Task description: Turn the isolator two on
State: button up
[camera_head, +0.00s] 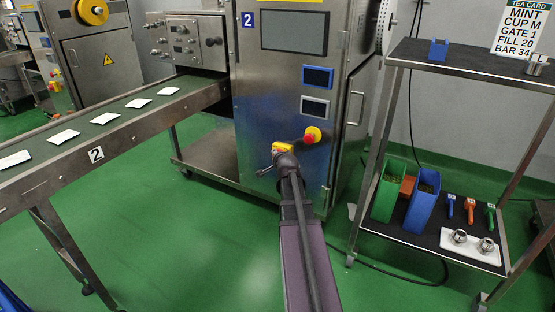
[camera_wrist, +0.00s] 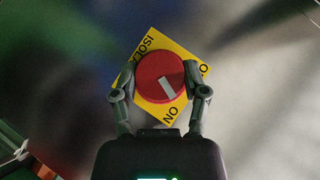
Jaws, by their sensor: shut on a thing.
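The isolator is a red round knob (camera_wrist: 152,70) with a white bar on a yellow plate (camera_wrist: 184,58) with black lettering. In the wrist view the white bar slants toward the lower right. My gripper (camera_wrist: 160,82) is shut on the knob, one finger on each side. In the head view the yellow plate (camera_head: 284,147) shows low on the front of the steel cabinet (camera_head: 262,100), which carries a blue sign with a 2 (camera_head: 248,19). My gripper (camera_head: 278,159) covers the knob there.
A red button on a yellow base (camera_head: 312,135) sits just right of the isolator. A conveyor (camera_head: 95,125) with several white packets stands left. A wheeled rack (camera_head: 440,75) with bins and tools stands right.

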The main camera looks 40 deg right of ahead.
jog(key=shift+s+d, duration=0.1)
jog(key=shift+d, duration=0.05)
jog(key=o, duration=1.1)
jog(key=shift+o, duration=0.2)
